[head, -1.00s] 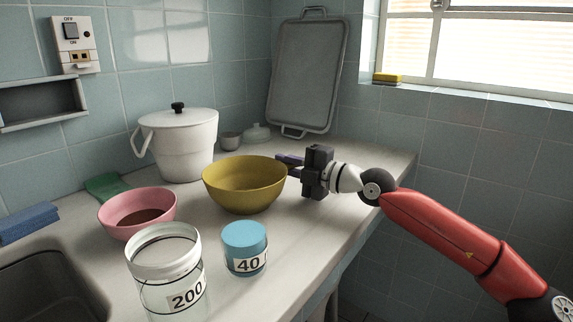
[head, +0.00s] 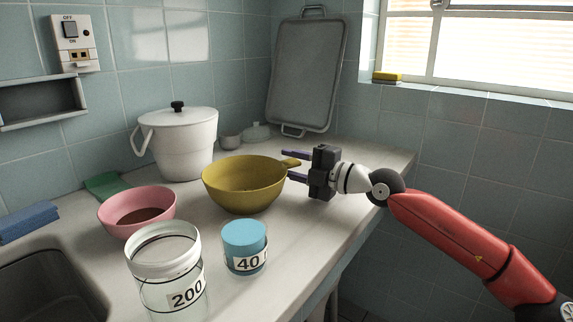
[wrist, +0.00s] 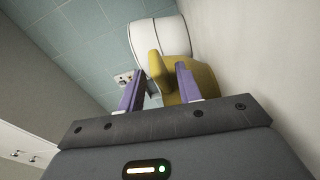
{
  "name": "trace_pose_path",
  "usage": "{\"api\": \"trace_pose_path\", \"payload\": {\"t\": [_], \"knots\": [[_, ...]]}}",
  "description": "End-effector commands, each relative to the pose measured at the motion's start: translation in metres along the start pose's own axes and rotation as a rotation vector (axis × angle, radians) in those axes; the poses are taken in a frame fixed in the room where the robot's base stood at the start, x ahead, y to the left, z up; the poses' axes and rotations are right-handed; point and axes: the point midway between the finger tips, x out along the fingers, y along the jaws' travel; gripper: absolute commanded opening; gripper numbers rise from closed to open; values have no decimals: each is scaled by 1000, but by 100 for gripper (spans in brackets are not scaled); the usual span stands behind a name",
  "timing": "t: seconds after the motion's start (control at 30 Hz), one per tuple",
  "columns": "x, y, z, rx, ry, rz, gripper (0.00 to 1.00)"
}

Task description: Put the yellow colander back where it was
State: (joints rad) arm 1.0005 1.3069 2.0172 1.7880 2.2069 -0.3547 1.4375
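The yellow colander (head: 244,188) sits upright on the counter, between the white pot and the blue-lidded jar. Its short handle (head: 291,163) points right, toward my gripper (head: 291,166). My gripper is at the colander's right side with its two purple fingers apart. In the wrist view the colander (wrist: 203,76) is ahead, and its handle (wrist: 157,68) shows between the spread fingers of my gripper (wrist: 157,80). The fingers do not appear closed on the handle; whether one touches it I cannot tell.
A white pot (head: 187,150) stands behind the colander. A pink bowl (head: 117,207) is at its left. A blue-lidded jar (head: 245,262) and a clear jar (head: 180,290) stand in front. A grey tray (head: 308,75) leans at the back. The counter's right edge is near my gripper.

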Motion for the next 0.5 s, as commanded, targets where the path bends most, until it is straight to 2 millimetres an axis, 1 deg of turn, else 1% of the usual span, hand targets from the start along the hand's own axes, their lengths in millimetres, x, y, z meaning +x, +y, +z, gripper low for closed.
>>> {"api": "trace_pose_path", "payload": {"t": [0.03, 0.3, 0.4, 0.5], "knots": [[-12, 0, 2, 2, -3, 3, 35], [-70, 0, 1, 2, -2, 3, 35], [-86, 0, 1, 2, -2, 2, 35], [-96, 0, 0, 1, -1, 1, 35]]}}
